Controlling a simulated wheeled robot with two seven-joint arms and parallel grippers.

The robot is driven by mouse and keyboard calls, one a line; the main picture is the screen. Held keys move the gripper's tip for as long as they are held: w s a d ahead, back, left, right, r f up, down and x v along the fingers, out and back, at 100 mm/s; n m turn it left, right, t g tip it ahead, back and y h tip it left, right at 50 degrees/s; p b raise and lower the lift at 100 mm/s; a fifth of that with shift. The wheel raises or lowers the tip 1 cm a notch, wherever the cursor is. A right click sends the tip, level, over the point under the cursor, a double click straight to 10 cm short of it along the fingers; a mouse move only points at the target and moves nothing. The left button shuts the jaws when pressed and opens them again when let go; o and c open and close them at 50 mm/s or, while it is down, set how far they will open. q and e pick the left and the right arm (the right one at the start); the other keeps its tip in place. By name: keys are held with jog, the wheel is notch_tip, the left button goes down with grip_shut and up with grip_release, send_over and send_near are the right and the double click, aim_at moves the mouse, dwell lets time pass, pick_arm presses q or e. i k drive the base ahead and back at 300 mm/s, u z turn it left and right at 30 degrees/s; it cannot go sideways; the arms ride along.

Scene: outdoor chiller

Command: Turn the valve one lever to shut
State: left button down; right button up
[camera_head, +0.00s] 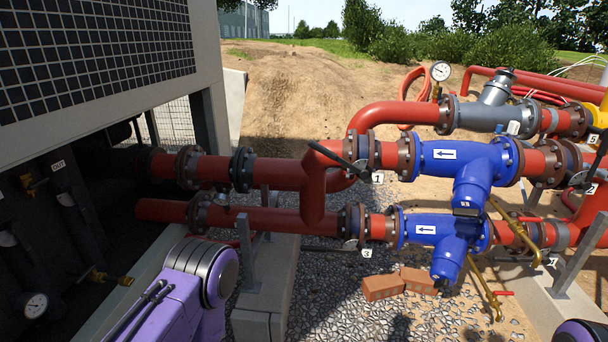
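The valve one lever (336,157) is a black handle at the upper middle. It slants from the upper left down to the valve by the white tag marked 1 (378,178). It lies in front of the red pipe elbow, pointing left, roughly along the pipe run. The valve body (361,148) sits between flanges, left of the upper blue strainer (456,160). My purple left arm shows at the bottom left, well below and left of the lever. Its gripper is out of frame. Only a bit of my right arm shows at the bottom right corner, with no gripper visible.
The lower red pipe (262,219) and lower blue strainer (440,230) run beneath. Tag 3 (366,253) marks the lower valve. Bricks (384,287) lie on gravel. A grey chiller housing (105,60) stands left. Another black lever (598,160) is at right.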

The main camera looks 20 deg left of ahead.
aim_at(364, 174)
jog(key=u, duration=0.8)
jog(key=i, duration=1.1)
jog(key=z, duration=0.25)
